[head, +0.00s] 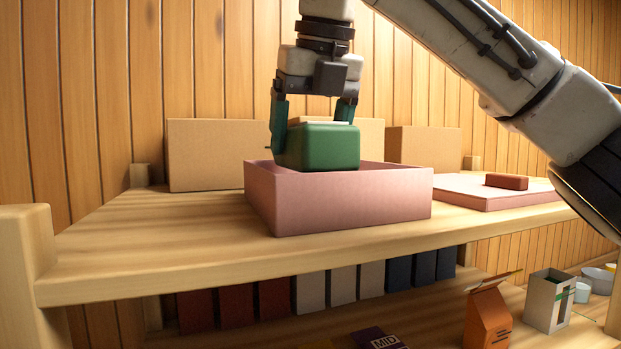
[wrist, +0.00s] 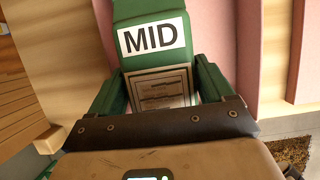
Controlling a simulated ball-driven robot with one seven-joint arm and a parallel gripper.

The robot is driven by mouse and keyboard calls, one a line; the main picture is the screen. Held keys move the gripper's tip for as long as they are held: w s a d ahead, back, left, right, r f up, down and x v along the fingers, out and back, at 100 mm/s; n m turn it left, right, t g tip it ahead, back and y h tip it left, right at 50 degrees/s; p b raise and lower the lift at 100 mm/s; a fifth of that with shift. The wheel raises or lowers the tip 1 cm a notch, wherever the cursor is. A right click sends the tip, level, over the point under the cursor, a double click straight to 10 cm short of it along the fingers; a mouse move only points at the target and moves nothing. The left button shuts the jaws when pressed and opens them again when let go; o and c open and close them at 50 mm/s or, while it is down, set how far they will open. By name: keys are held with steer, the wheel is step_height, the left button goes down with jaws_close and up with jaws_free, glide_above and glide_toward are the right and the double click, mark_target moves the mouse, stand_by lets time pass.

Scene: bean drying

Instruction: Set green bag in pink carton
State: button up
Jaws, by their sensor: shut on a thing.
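The green bag (head: 318,148) is a rounded block held by my gripper (head: 315,125), with one finger on each side of it. In the wrist view the green bag (wrist: 150,17) shows a white "MID" label and a second printed label, between the two green fingers of my gripper (wrist: 160,90). The pink carton (head: 350,200) is an open box on the upper shelf. The bag is over the carton's opening, its lower edge near the rim level. Whether it touches the carton's floor is hidden by the front wall.
Tan boxes (head: 203,155) stand behind the carton. At right, a dark red block (head: 506,181) lies on a flat pink surface (head: 470,190). The wooden shelf (head: 150,240) is clear left of the carton. Several packets and an orange carton (head: 487,318) are on the shelf below.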

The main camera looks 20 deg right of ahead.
steer(key=shift+f, duration=2.6)
steer(key=shift+f, duration=0.1)
steer(key=o, duration=1.2)
steer(key=shift+o, duration=0.2)
steer(key=v, duration=1.2)
steer(key=shift+s, duration=0.15)
